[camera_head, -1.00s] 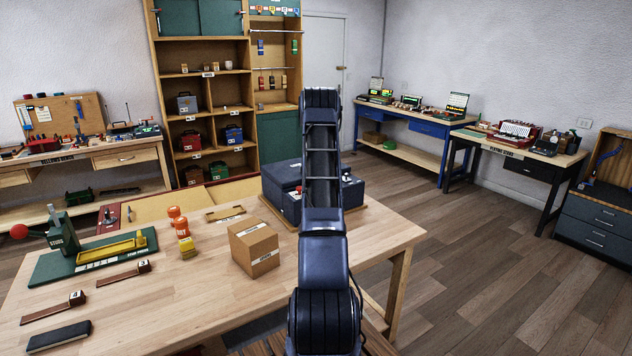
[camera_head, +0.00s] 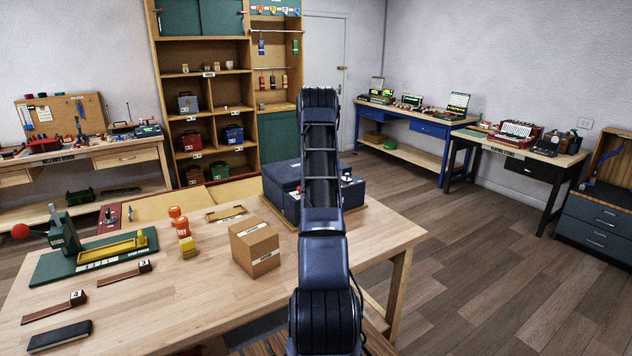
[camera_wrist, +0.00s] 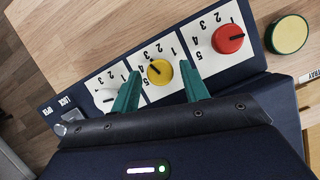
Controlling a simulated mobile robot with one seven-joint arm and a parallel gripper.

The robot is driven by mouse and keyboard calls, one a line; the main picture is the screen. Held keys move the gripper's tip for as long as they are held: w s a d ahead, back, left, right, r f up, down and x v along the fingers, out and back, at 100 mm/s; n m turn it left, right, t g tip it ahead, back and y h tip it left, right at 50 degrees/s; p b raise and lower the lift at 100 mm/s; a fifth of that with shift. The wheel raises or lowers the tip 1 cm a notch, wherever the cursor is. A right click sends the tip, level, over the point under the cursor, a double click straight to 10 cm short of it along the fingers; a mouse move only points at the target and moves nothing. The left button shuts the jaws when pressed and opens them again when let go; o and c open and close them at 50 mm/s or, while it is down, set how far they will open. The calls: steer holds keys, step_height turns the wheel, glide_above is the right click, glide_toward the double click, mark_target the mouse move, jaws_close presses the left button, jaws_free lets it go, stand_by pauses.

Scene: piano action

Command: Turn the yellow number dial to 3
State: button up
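The yellow dial (camera_wrist: 159,74) is a round knob with a dark pointer mark, on a white number card in the wrist view. Its mark points toward the upper left; the digits are too small to read the setting surely. My gripper (camera_wrist: 160,68) is open, with one green finger on each side of the yellow dial. I cannot tell whether the fingers touch it. In the head view my arm hides the dial and my gripper; the dark blue case (camera_head: 283,182) shows behind my arm.
In the wrist view, a red dial (camera_wrist: 228,39) sits right of the yellow one and a pale dial (camera_wrist: 107,98) sits left, partly hidden. A yellow-green round button (camera_wrist: 290,34) is farther right. In the head view, a cardboard box (camera_head: 254,247) stands on the workbench (camera_head: 190,305).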

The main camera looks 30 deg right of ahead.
stand_by(0.3)
steer(key=shift+v, duration=5.4)
steer(key=shift+a, duration=0.1)
